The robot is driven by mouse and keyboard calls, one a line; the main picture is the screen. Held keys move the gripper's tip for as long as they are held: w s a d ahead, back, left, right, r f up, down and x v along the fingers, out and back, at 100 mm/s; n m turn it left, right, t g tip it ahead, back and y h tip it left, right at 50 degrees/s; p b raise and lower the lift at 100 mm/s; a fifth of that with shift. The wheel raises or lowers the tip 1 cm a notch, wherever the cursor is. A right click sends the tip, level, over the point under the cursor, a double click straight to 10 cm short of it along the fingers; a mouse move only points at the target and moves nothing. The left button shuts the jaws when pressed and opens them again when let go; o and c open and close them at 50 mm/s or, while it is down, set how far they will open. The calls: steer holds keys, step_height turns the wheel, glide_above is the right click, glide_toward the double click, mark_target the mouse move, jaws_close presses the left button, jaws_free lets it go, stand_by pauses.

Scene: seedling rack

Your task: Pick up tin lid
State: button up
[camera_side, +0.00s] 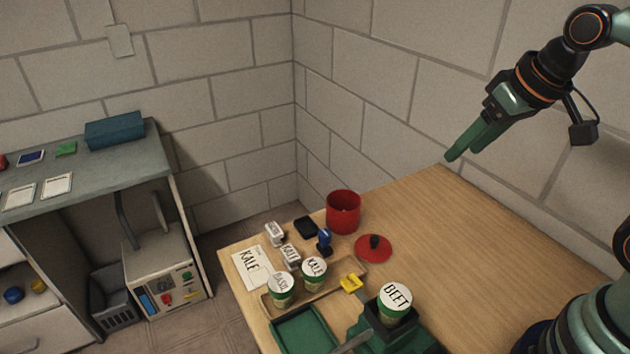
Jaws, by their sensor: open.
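The tin lid (373,249) is a flat red disc with a dark knob, lying on the wooden table. The red tin (343,212) stands open-topped just behind it to the left, apart from the lid. My gripper (463,155) is open and empty, high up to the right of the lid and well above the table. Its green fingers point down and to the left, and the gap between them is hard to see from this side.
Left of the lid are a blue-handled stamp (324,241), a black pad (306,227), and labelled cups KALE (314,271) and BASIL (281,289) on a wooden tray. The table (470,240) is clear to the right.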

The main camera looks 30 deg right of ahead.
steer(key=w+a+f+m+g, duration=0.3)
steer(key=w+a+f+m, duration=0.1)
steer(key=w+m, duration=0.25)
steer(key=m+g, duration=0.2)
steer(key=m, duration=0.4)
glide_above(375, 238)
step_height(375, 238, down, 7)
step_height(375, 238, down, 12)
steer(key=shift+f, duration=0.1)
jaws_close()
